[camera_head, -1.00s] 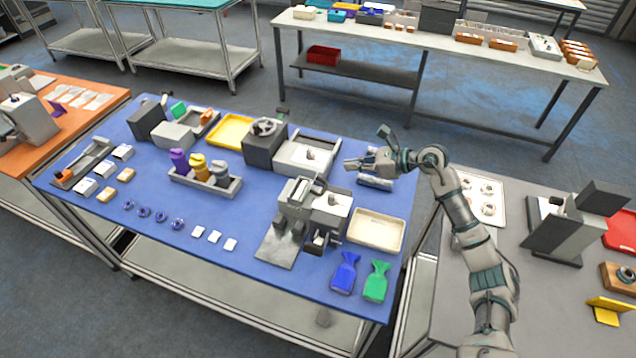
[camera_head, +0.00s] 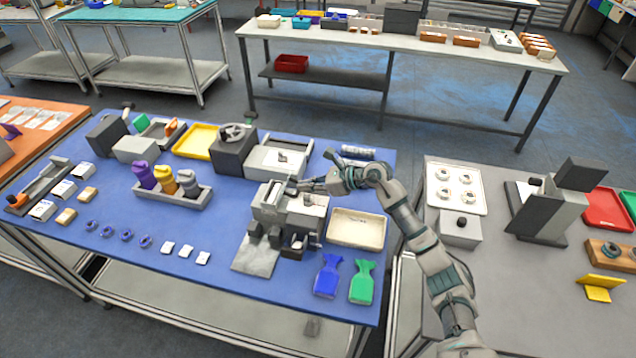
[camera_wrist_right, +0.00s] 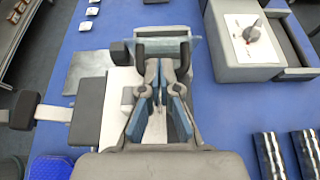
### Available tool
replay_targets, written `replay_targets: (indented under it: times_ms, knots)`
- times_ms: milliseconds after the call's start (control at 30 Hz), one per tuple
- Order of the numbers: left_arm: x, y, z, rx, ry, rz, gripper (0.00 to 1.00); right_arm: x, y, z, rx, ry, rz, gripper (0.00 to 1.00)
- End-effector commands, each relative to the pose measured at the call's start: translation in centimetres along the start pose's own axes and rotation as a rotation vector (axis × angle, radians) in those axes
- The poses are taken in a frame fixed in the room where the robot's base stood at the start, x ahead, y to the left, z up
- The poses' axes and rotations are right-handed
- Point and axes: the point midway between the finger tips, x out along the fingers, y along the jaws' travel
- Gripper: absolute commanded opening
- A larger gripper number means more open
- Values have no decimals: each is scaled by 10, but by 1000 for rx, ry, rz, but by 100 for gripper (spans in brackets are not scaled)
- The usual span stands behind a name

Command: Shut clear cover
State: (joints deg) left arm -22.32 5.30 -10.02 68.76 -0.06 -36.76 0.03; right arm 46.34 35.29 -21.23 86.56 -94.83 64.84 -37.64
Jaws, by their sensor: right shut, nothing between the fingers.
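The grey machine (camera_head: 297,216) stands on the blue table at its front right, partly hidden by my right arm. In the wrist view, a small panel with a see-through, pale green edge (camera_wrist_right: 195,55) and a dark frame looks like the clear cover. It lies just beyond my right fingertips; I cannot tell its angle or whether they touch it. My right gripper (camera_head: 302,187) is at the top of the machine and also shows in the wrist view (camera_wrist_right: 165,72). Its fingers are shut with nothing held. My left gripper is not in view.
A cream tray (camera_head: 355,229) is right of the machine. Blue (camera_head: 327,277) and green (camera_head: 362,284) pouches lie in front. A grey box with a white top (camera_head: 279,160) stands behind. A holder with bottles (camera_head: 172,190) is to the left.

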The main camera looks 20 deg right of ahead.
Motion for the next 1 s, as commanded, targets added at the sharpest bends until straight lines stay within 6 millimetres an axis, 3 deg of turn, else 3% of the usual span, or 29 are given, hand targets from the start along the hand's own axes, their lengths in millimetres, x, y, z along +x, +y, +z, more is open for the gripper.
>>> replay_targets:
  times_ms: [100,300,800,1000]
  knots:
    - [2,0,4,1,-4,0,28,18,1,2,-1,-3,1,0]
    - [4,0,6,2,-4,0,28,32,1,0,-1,0,0,0]
    - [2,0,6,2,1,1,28,31,-1,0,-2,15,-1,0]
    - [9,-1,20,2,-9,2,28,26,-4,0,-3,53,-3,0]
